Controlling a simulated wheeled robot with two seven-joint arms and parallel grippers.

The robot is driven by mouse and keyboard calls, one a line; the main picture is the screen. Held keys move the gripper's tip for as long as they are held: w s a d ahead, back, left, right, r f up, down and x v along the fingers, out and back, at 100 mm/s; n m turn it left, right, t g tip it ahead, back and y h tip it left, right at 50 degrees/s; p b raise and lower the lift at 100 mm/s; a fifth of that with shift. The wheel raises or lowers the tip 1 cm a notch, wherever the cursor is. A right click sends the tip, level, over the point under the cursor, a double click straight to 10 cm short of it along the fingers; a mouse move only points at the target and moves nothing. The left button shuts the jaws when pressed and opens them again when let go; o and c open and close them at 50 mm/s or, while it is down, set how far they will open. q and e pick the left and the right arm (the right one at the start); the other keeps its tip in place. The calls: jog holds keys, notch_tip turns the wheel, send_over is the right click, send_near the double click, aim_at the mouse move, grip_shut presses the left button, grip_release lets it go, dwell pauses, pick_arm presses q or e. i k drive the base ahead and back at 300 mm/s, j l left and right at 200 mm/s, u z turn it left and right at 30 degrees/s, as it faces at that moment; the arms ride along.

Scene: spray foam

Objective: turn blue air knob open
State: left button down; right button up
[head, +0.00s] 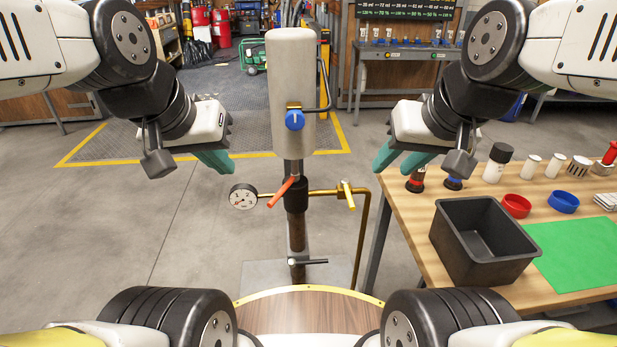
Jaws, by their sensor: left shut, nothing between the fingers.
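The blue air knob (295,120) sits on the front of a pale upright cylinder (292,62), low on its body, with a brass-coloured fitting just above it. A pale mark on its face points roughly upright. My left gripper (226,168) is shut and empty, left of the knob and a little lower, apart from it. My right gripper (389,170) is to the right of the knob, over the bench's left edge. Its two teal fingers are apart with nothing visible between them.
Below the cylinder are a red lever (281,192), a pressure gauge (243,196) and a brass pipe with a yellow lever (347,194). A wooden bench (410,212) at right holds a black bin (484,240), a green mat (580,252) and small containers. Floor on the left is clear.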

aim_at(294, 118)
jog(key=k+u, duration=0.15)
jog(key=k, duration=1.1)
